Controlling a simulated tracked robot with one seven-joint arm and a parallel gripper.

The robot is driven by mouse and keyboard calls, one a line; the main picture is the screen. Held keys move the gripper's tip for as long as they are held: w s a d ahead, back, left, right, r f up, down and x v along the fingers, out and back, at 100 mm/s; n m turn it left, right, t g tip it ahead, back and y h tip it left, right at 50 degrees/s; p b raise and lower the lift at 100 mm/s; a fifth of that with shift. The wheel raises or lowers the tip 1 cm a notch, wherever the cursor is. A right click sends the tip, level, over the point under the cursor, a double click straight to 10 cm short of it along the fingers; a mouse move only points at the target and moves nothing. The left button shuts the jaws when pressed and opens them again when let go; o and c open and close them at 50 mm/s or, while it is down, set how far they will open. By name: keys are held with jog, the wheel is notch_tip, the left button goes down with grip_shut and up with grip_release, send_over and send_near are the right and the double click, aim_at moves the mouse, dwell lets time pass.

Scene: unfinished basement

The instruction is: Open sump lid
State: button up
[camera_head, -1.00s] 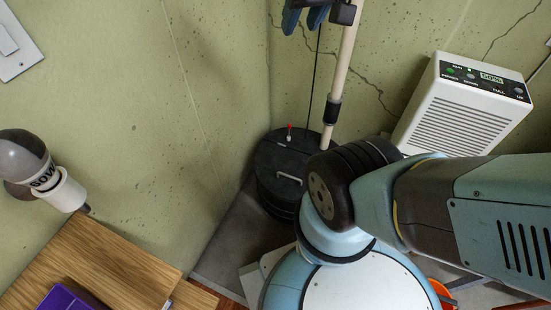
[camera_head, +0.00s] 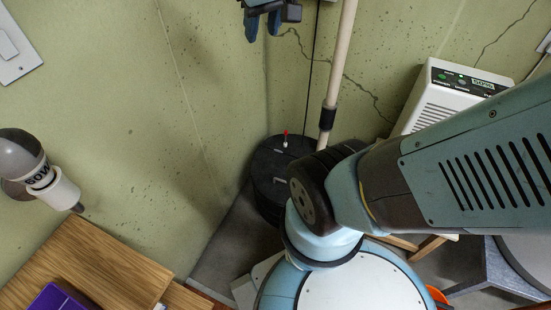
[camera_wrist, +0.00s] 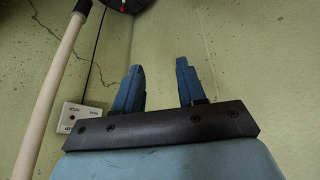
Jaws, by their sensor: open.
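The sump lid (camera_head: 268,168) is a round black disc, closed on the black sump in the corner. A red-tipped fitting stands at its back, and a small pale handle (camera_head: 279,181) lies near its front, partly hidden by my arm. In the wrist view, part of a round black shape with a red spot, apparently the lid (camera_wrist: 122,3), shows at the top edge. My gripper (camera_head: 262,30) is high above the lid, near the top edge, fingers pointing down. In the wrist view its two blue fingers (camera_wrist: 157,75) are apart with nothing between them.
A pale vertical pipe (camera_head: 340,70) rises from the sump, with a black cord (camera_head: 311,80) beside it. A white dehumidifier (camera_head: 440,95) stands at right behind my arm. A wooden surface (camera_head: 85,265) and a bulb (camera_head: 35,165) are at left. Cracked walls form the corner.

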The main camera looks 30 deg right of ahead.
jog(key=w+d+f+n+g, duration=0.1)
jog(key=w+d+f, duration=0.2)
jog(key=w+f, duration=0.25)
jog(key=w+d+f+n+g, duration=0.1)
jog(key=w+d+f, duration=0.25)
jog(key=w, duration=0.35)
jog(key=w+d+f+n+g, duration=0.1)
jog(key=w+d+f, duration=0.25)
jog(key=f, duration=0.45)
jog(key=w+d+f+n+g, duration=0.1)
jog(key=w+d+f, duration=0.2)
jog(key=w+f, duration=0.35)
jog(key=s+d+f+n+g, duration=0.1)
jog(key=d+f, duration=0.1)
jog(key=f, duration=0.8)
jog(key=d+f, duration=0.2)
jog(key=f, duration=0.7)
jog(key=s+f, duration=0.2)
jog(key=f, duration=1)
jog(key=s+a+f+n+g+y, duration=0.1)
jog(key=s+f, duration=0.2)
jog(key=f, duration=0.9)
jog(key=s+a+f+n+y, duration=0.1)
jog(key=s+f, duration=0.2)
jog(key=f, duration=0.9)
jog(key=shift+s, duration=0.2)
jog(key=shift+c, duration=0.4)
grip_shut()
